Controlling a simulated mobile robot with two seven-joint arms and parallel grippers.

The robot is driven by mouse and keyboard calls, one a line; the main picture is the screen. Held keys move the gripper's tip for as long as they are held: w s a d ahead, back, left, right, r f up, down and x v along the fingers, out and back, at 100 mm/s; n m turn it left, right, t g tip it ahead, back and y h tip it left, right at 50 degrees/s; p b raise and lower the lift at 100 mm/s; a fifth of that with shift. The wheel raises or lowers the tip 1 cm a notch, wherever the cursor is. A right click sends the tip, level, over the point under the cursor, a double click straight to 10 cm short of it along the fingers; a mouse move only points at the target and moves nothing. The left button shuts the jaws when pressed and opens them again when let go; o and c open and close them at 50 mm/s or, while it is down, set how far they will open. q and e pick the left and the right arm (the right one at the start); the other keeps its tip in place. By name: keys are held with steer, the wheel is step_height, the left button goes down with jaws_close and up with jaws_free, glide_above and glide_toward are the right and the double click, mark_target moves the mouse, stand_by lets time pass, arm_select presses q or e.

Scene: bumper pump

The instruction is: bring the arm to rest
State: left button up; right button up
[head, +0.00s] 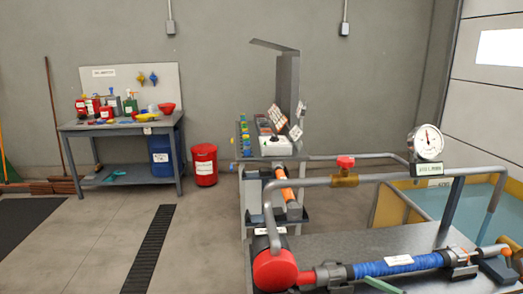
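Neither of my grippers shows in the head view, and I cannot make out any part of my arms. The pump bench (345,240) stands in the right foreground. On it are a red round pump part (274,270) and a blue hose (400,264) lying along the front. A pipe with a red-handled brass valve (345,163) runs above the bench to a white dial gauge (427,143). The needle's reading is too small to tell.
A workbench (120,128) with bottles and tools stands at the back left, beside a red bin (204,165). A water-filled basin (480,198) lies behind the pump bench at right. A dark floor grate (149,248) crosses the clear floor at left.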

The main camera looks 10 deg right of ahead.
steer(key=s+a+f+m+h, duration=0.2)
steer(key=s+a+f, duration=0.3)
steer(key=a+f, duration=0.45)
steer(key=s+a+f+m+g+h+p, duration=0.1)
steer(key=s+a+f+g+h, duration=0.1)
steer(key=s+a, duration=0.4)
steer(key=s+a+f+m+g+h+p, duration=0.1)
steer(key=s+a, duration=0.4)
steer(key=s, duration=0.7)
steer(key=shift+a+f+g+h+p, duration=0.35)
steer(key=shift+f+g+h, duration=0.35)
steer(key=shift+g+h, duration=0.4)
